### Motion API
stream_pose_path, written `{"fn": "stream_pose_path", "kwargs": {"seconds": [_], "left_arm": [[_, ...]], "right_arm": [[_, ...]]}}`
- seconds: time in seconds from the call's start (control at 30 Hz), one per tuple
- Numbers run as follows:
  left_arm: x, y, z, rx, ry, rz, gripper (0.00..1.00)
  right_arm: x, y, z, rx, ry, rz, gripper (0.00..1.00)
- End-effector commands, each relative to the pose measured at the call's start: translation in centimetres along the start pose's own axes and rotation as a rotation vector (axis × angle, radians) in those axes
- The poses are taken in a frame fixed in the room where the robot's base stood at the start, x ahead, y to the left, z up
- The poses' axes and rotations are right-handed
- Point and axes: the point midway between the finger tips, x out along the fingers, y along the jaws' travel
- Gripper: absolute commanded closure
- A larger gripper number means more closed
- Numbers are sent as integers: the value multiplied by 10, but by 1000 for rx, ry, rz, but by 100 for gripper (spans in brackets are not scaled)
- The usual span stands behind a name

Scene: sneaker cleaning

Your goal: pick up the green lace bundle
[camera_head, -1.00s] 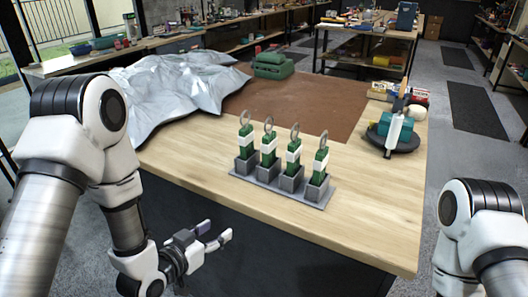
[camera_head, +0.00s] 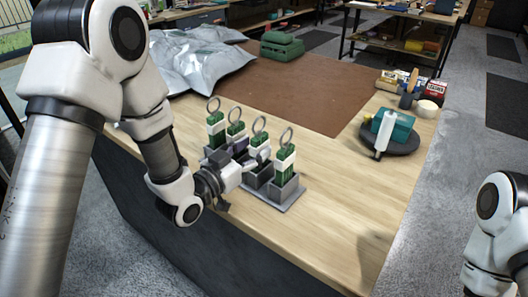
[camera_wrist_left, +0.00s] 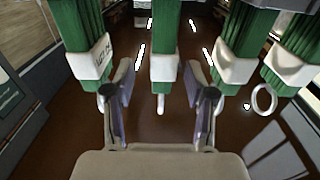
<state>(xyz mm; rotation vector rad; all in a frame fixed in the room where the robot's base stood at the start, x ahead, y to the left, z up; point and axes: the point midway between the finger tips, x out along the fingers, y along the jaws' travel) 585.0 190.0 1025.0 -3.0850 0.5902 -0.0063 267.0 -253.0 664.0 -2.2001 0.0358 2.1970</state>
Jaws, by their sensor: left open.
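Several green lace bundles with white bands and metal rings stand upright in a grey rack (camera_head: 285,196) on the table. My left gripper (camera_head: 252,151) is at the rack's near side. It is open, with its fingers on either side of the third bundle from the left (camera_head: 260,135). In the left wrist view, which shows the bundles ring-down, this bundle (camera_wrist_left: 165,40) hangs between the open fingers (camera_wrist_left: 160,72), with gaps visible on both sides. Another bundle (camera_wrist_left: 82,30) is to its left there, and two are to its right. My right gripper is out of view.
The neighbouring bundles (camera_head: 285,160) stand close to my fingers. A brown mat (camera_head: 300,85), a silvery sheet (camera_head: 200,60) and a green stacked object (camera_head: 281,45) lie behind. A round dark stand (camera_head: 405,141) with a white tube is at right. The table's front right is clear.

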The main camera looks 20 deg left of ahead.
Motion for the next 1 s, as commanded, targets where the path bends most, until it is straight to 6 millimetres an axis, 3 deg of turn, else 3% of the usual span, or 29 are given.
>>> {"fn": "stream_pose_path", "kwargs": {"seconds": [0.3,0.53,0.7,1.0], "left_arm": [[50,-2,0,1,-1,1,45],[53,-2,2,-1,-1,-1,45],[52,-2,2,-1,-1,0,100],[52,-2,2,-1,-2,0,100]], "right_arm": [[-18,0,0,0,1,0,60],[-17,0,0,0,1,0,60],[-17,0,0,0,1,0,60],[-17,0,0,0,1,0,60]]}}
